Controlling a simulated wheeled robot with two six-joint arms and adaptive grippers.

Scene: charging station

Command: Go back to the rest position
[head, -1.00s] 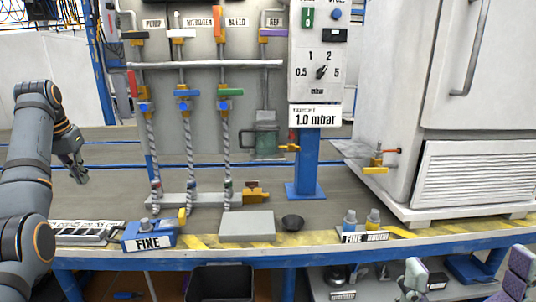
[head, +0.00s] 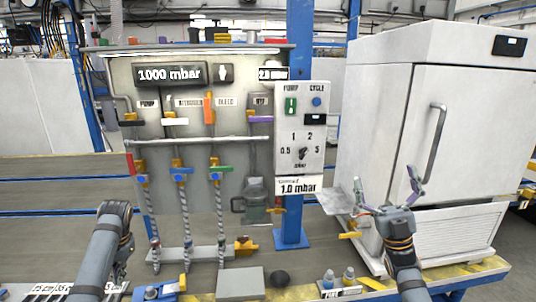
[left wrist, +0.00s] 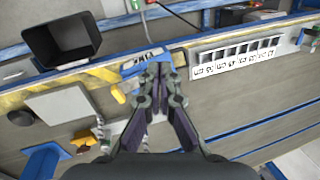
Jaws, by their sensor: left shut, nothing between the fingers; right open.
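My left arm comes in at the lower left of the head view, with its bend uppermost; its fingers cannot be made out there. In the left wrist view my left gripper (left wrist: 161,74) is shut and empty. My right gripper (head: 388,186) is open and empty, fingers spread and pointing up. It appears in front of the white cabinet (head: 385,130), near its lower left door edge.
A panel with pipes and valves (head: 120,85) stands behind the bench, beside a control box (head: 303,117) on a blue post (head: 290,232). A black bin (left wrist: 60,38) shows in the left wrist view.

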